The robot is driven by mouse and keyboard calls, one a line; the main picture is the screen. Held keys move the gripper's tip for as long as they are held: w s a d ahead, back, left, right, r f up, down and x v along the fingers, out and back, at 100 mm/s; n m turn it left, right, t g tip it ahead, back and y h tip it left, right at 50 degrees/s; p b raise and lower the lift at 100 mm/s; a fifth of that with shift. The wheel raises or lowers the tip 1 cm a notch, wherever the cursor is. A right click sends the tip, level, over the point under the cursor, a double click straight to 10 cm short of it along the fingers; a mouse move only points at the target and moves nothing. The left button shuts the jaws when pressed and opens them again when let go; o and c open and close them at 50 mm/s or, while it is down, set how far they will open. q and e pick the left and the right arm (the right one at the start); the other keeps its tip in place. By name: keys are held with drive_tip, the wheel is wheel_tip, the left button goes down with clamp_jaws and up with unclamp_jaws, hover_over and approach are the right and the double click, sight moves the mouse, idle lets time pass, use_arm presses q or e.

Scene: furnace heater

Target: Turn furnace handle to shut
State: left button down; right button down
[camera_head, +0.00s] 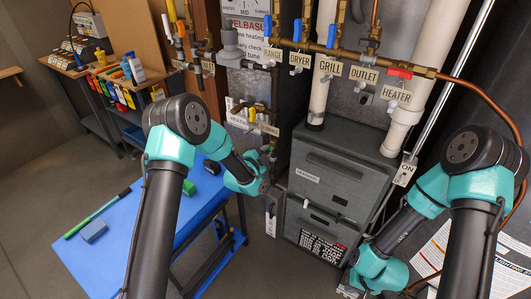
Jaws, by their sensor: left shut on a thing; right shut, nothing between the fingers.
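My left gripper (268,166) is at the vertical pipe left of the grey heater cabinet, just below small hanging label tags (262,128). It is shut on what looks like the furnace handle (268,150), which is small and partly hidden by my wrist, so its angle is not clear. My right arm reaches down at the right, and my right gripper (350,287) is low by the cabinet's bottom right, near the frame's bottom edge. It is shut and empty; its fingers are hardly visible.
The grey heater cabinet (338,180) stands in the middle. Above it runs a brass pipe (345,58) with blue-handled valves and one red-handled valve over tags such as GRILL and HEATER. A blue table (120,255) is at left. White pipes (425,75) stand at right.

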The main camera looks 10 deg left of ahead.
use_arm(q)
drive_tip(key=shift+a+f+m, duration=0.3)
drive_tip(key=shift+f+m, duration=0.1)
drive_tip(key=shift+m, duration=0.7)
drive_tip(key=m, duration=0.3)
drive_tip(key=shift+f+m, duration=0.15)
drive_tip(key=shift+m, duration=0.25)
drive_tip(key=c, duration=1.1)
unclamp_jaws()
drive_tip(key=shift+s, duration=0.1)
drive_tip(key=shift+o, duration=0.5)
drive_tip(key=shift+s+a, duration=0.1)
drive_tip(key=shift+s, duration=0.2)
drive_tip(key=v, duration=0.6)
drive_tip(key=shift+r, duration=0.25)
